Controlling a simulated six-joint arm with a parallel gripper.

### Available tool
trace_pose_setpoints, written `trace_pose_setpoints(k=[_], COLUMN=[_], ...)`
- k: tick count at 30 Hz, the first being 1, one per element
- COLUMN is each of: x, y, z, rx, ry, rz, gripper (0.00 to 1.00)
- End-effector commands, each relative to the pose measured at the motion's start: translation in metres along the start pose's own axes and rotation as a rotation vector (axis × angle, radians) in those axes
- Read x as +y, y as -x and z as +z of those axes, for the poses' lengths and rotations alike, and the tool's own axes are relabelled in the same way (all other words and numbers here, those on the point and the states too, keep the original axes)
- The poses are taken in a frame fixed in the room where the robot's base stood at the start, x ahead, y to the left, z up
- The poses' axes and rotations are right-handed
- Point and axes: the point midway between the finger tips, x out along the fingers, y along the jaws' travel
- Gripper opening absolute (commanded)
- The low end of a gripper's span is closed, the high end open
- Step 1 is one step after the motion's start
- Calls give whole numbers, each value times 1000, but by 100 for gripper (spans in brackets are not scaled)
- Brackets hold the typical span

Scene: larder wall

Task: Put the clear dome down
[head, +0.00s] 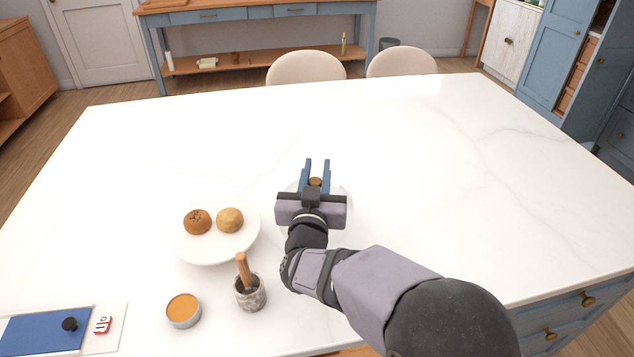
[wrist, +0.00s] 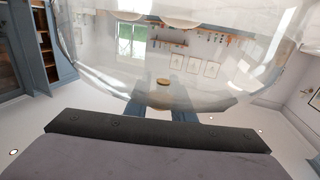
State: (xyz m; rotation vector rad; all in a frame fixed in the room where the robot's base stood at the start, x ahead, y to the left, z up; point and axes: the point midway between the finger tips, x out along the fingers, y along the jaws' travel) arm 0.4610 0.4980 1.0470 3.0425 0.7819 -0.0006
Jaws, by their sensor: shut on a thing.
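My gripper (head: 318,165) is shut on the brown knob (head: 315,182) of the clear dome (head: 341,187), right of the cake stand. The dome's faint round outline shows around and under my gripper, which hides much of it. In the wrist view, the clear dome (wrist: 105,60) fills the upper part, with its knob (wrist: 162,82) between the blue fingers (wrist: 162,92). I cannot tell whether the dome's rim touches the white table.
A stone mortar (head: 250,296) with a wooden pestle (head: 242,268) and an orange-filled bowl (head: 183,309) stand in front. A blue board (head: 45,333) lies at front left. The table's far and right areas are clear.

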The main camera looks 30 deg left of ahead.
Motion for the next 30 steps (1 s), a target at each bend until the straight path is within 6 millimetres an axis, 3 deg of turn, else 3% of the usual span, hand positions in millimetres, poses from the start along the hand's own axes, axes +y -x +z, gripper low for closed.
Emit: trace_pose_setpoints(k=[12, 25, 26, 27, 28, 30], x=[0, 0, 0, 0, 0, 0], y=[0, 0, 0, 0, 0, 0], z=[34, 40, 41, 40, 40, 40], rx=[1, 2, 0, 1, 0, 0], ry=[2, 0, 0, 0, 0, 0], rz=[-1, -1, -1, -1, -1, -1], gripper=[0, 0, 25, 34, 41, 41])
